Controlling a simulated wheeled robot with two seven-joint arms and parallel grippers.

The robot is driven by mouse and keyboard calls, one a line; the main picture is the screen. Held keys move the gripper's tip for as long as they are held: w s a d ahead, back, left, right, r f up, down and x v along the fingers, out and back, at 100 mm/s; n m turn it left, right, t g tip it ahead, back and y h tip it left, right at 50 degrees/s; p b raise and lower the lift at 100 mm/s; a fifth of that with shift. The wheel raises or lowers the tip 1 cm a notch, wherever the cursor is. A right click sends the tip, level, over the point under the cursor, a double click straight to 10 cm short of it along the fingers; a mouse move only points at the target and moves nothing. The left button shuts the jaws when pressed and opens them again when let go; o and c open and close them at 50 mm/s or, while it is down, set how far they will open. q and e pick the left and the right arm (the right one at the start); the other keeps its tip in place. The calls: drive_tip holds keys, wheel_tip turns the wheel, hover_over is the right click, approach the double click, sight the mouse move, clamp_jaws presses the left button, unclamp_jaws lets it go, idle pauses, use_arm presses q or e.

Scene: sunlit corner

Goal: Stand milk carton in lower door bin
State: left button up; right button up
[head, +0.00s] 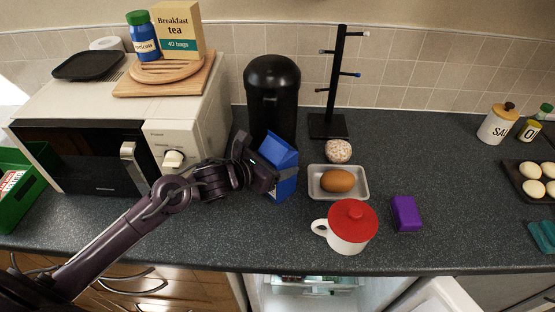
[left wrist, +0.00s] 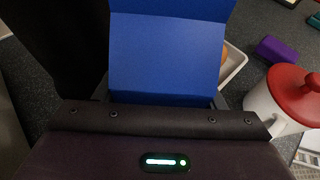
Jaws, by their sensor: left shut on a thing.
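The blue milk carton (head: 282,160) is on or just above the dark worktop, left of the white tray; I cannot tell whether it touches the surface. My left gripper (head: 262,176) is shut on the carton from its left side. In the left wrist view the blue carton (left wrist: 166,55) fills the space ahead of the gripper (left wrist: 165,105), and its fingertips are hidden. The fridge (head: 310,292) stands open below the worktop edge, with part of its door (head: 437,297) at the bottom right. The lower door bin cannot be made out. My right gripper is not in view.
A white mug with a red lid (head: 350,226), a tray with a brown egg-shaped item (head: 338,181) and a purple block (head: 406,213) stand right of the carton. A black canister (head: 272,90) is behind it, a microwave (head: 90,155) left.

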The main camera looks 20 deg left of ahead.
use_arm(q)
drive_tip(key=shift+f, duration=0.1)
drive_tip(key=o, duration=1.5)
